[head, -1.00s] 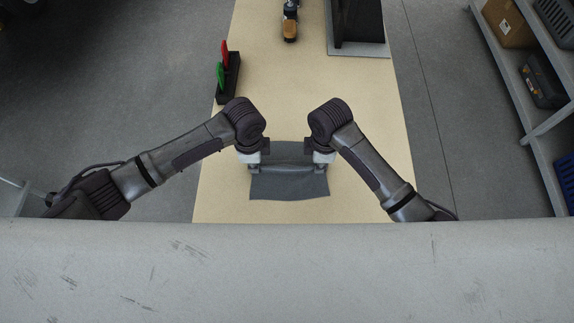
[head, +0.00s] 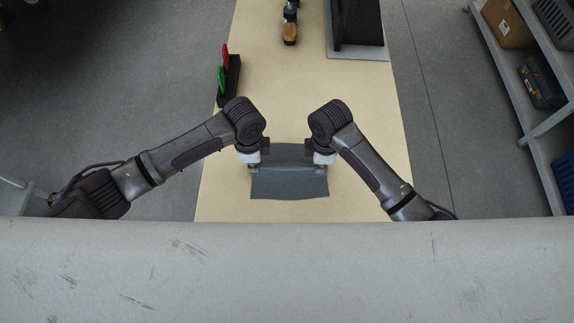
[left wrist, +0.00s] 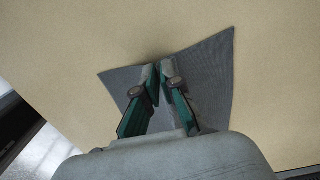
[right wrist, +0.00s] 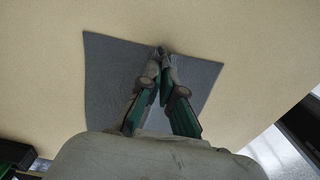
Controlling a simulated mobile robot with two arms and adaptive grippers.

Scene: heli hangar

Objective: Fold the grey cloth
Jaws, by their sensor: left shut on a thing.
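The grey cloth (head: 290,185) lies on the wooden table, below and between my two grippers. My left gripper (head: 255,167) is at its left side and my right gripper (head: 321,168) is at its right side. In the left wrist view the fingers (left wrist: 159,68) are shut on the cloth (left wrist: 210,70), which spreads out on both sides. In the right wrist view the fingertips (right wrist: 164,54) are together, pinching a bit of the cloth (right wrist: 108,75) near an edge. The arms hide part of the cloth's side edges in the head view.
The table (head: 270,90) is clear around the cloth. A black holder (head: 229,88) with red- and green-handled items stands at the left edge. A tool with a brown end (head: 290,33) and a dark stand (head: 358,25) are at the far end. Shelves (head: 530,90) stand at the right.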

